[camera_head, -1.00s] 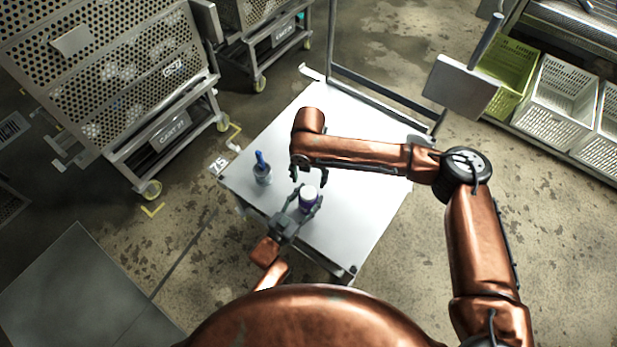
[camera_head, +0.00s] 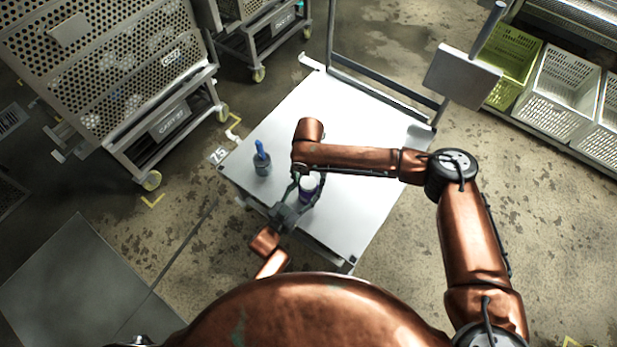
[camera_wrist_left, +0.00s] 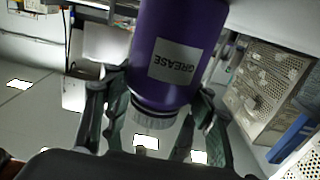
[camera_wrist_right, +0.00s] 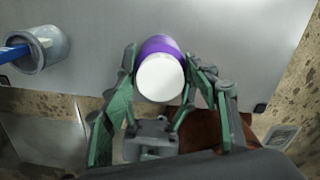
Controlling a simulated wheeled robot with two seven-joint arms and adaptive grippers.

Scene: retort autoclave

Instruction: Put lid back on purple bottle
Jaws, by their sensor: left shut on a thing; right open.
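The purple bottle (camera_head: 308,192), labelled GREASE (camera_wrist_left: 178,52), stands on the white table. Its white lid (camera_wrist_right: 160,78) sits on its top; I cannot tell how tightly. The ribbed lid side also shows in the left wrist view (camera_wrist_left: 154,116). My left gripper (camera_head: 300,207) is shut on the bottle from the near side. My right gripper (camera_wrist_right: 163,88) is open, its fingers on either side of the lid and bottle top, seen from above. In the head view, my right arm's end partly hides the lid and the right fingers.
A grey pot (camera_head: 262,167) with a blue-handled tool (camera_head: 260,149) stands left of the bottle on the table (camera_head: 330,115). A metal frame with a panel (camera_head: 462,78) rises at the table's far edge. Perforated carts stand left. The table's right part is clear.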

